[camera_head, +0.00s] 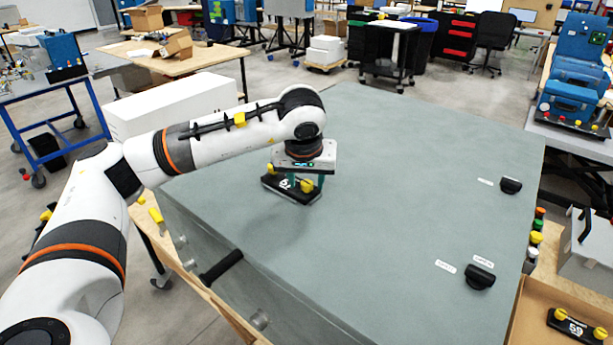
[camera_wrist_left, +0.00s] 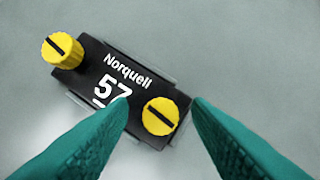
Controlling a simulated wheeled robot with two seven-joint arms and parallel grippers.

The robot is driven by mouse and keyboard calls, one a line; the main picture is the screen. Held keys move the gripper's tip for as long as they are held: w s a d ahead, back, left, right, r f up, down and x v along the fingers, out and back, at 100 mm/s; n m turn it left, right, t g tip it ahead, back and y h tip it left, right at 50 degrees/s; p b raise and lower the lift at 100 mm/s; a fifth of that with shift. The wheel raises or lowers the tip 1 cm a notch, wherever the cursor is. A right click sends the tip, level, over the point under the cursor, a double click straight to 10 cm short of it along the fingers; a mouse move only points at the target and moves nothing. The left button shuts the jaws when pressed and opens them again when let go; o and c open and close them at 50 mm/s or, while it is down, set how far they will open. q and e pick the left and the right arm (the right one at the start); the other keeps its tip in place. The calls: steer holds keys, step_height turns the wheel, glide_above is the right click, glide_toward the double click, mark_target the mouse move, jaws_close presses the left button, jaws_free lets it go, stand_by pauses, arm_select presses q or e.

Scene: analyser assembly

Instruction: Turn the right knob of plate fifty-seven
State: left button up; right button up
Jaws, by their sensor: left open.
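Plate fifty-seven, a black plate (camera_head: 285,192) with white lettering, lies on the grey-green top of a large case. In the left wrist view the plate (camera_wrist_left: 92,82) reads "Norquell 57" and sits at a slant. Its left knob (camera_wrist_left: 62,51) and right knob (camera_wrist_left: 160,116) are yellow with a dark diagonal slot. My left gripper (camera_head: 307,181) points down over the right end of the plate. Its teal fingers are open, one on each side of the right knob; I cannot tell whether they touch it. The left fingertip covers part of the plate near the number. My right gripper is not in view.
The case top (camera_head: 400,220) is broad and mostly clear, with black latches (camera_head: 480,277) at its right side. A cardboard tray at lower right holds another black plate (camera_head: 577,326) with yellow knobs. A white box (camera_head: 170,103) stands behind my left arm.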

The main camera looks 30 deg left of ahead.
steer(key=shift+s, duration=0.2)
arm_select(q)
steer(key=shift+c, duration=1.4)
jaws_close()
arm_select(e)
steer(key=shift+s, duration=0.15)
arm_select(q)
steer(key=shift+n, duration=0.4)
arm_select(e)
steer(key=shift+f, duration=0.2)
